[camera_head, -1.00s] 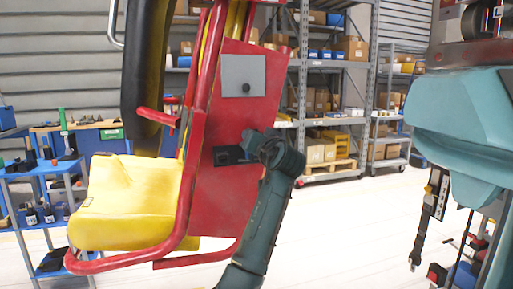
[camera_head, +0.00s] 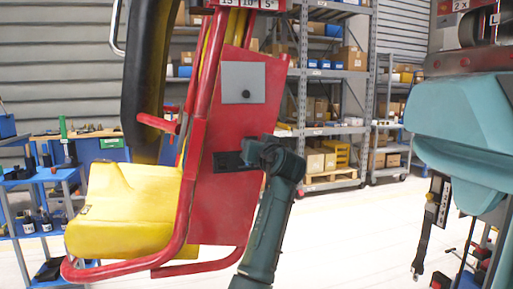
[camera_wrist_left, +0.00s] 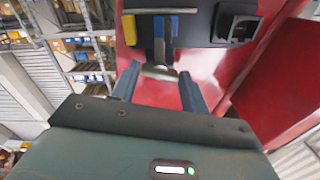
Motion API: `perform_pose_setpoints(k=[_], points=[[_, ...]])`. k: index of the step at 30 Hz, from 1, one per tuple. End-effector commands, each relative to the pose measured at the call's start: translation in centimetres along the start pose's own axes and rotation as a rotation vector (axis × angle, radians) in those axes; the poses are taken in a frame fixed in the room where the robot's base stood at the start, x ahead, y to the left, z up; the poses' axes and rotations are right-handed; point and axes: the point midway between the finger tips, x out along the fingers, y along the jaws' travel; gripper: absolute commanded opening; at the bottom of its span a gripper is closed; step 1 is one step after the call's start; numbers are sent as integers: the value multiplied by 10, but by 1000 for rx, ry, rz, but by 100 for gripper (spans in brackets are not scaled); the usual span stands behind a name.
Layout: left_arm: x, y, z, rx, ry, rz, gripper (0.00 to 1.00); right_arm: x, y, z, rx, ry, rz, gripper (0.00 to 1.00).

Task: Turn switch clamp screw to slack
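A red panel (camera_head: 222,205) stands beside the yellow seat in the head view and carries a dark switch unit (camera_head: 232,161). My left gripper (camera_head: 245,158) is at the right end of this unit, its fingers mostly hidden by the wrist. In the left wrist view the dark unit (camera_wrist_left: 205,27) runs along the top, with a blue clamp piece (camera_wrist_left: 158,35) and a silvery screw head (camera_wrist_left: 160,72) below it. The two blue fingers of the left gripper (camera_wrist_left: 160,75) stand apart, one on each side of the screw head. I cannot tell whether they touch it. My right gripper does not show.
A red tube frame (camera_head: 185,200) and yellow seat (camera_head: 125,210) lie left of the arm. A grey plate (camera_head: 243,82) with a black knob sits higher on the panel. A teal machine body (camera_head: 460,120) stands at the right. Shelves (camera_head: 335,95) are behind; the floor between is clear.

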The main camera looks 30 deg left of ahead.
Motion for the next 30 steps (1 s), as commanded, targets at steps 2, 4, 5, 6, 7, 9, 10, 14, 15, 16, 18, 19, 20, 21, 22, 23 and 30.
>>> perform_pose_setpoints(k=[2, 4, 5, 6, 7, 9, 10, 14, 15, 16, 18, 19, 20, 21, 22, 23, 30], points=[[0, 1, 1, 1, -1, 1, 52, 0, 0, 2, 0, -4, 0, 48], [0, 0, 0, 1, 0, 1, 57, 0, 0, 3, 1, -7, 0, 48], [0, 0, 0, 1, 1, 1, 60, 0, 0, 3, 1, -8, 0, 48], [0, 0, 0, 1, 1, 1, 63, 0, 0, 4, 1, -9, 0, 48], [0, 0, 0, 1, 1, 1, 65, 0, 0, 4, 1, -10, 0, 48], [0, 0, 0, 1, 2, 0, 65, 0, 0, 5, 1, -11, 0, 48], [0, 0, 0, 1, 2, 0, 65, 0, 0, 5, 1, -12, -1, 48], [0, 0, -1, 1, 3, 0, 65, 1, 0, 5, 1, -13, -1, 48], [-2, 0, -1, 1, 3, 0, 65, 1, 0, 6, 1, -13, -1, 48], [-3, 0, -1, 1, 3, 1, 65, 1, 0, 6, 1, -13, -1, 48], [-10, 1, -1, 0, 5, 2, 65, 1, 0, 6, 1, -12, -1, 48], [-15, 1, -1, -1, 5, 3, 65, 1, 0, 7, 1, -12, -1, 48], [-20, 1, -1, -2, 6, 4, 65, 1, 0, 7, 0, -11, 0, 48], [-27, 1, 0, -2, 4, 4, 65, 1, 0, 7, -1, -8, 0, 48], [-33, 1, 0, -1, 4, 4, 65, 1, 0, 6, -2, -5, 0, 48], [-40, 2, 0, -2, 5, 4, 65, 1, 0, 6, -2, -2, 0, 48], [-94, 1, 1, -1, 3, 4, 65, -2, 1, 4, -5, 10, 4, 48]])
